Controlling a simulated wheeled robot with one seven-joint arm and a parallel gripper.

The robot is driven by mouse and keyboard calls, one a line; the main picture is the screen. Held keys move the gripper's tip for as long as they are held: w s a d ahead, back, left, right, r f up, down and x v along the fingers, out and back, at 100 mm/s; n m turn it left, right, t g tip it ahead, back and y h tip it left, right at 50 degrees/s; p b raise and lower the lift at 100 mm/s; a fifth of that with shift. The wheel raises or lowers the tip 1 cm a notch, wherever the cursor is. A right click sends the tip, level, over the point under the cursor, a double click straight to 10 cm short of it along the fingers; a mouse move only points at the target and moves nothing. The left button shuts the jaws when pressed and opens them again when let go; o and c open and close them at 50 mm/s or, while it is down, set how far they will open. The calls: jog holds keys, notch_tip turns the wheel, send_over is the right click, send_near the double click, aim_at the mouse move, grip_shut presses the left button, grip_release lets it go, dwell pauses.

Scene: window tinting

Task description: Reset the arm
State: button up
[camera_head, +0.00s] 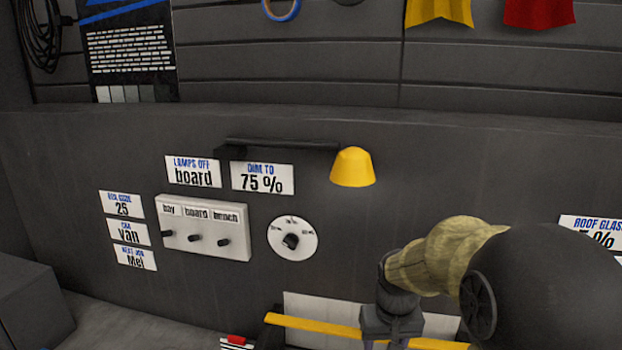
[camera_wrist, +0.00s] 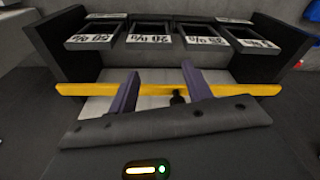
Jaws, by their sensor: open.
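My gripper (camera_head: 390,342) is low at the right of centre in the head view, pointing down, with its fingertips cut off by the bottom edge. In the wrist view my gripper (camera_wrist: 160,72) shows two purple-grey fingers spread apart with nothing held between them. They are over a pale panel (camera_wrist: 98,76) crossed by a yellow bar (camera_wrist: 70,90). The yellow bar also shows in the head view (camera_head: 315,325), running behind my gripper. A small dark knob (camera_wrist: 178,98) appears between the fingers; whether it touches them I cannot tell.
A dark rack with several labelled slots (camera_wrist: 163,34) stands beyond the bar. On the wall are a three-switch panel (camera_head: 205,228), a round dial (camera_head: 292,239), a yellow lamp (camera_head: 352,168) and signs (camera_head: 262,178). A dark block (camera_head: 35,300) stands at lower left.

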jog(key=s+f+t, duration=0.1)
jog(key=s+f, duration=0.3)
jog(key=s, duration=0.7)
jog(key=shift+s+d+f, duration=0.15)
jog(key=shift+s+d, duration=0.05)
jog(key=shift+d, duration=0.05)
dwell(0.5)
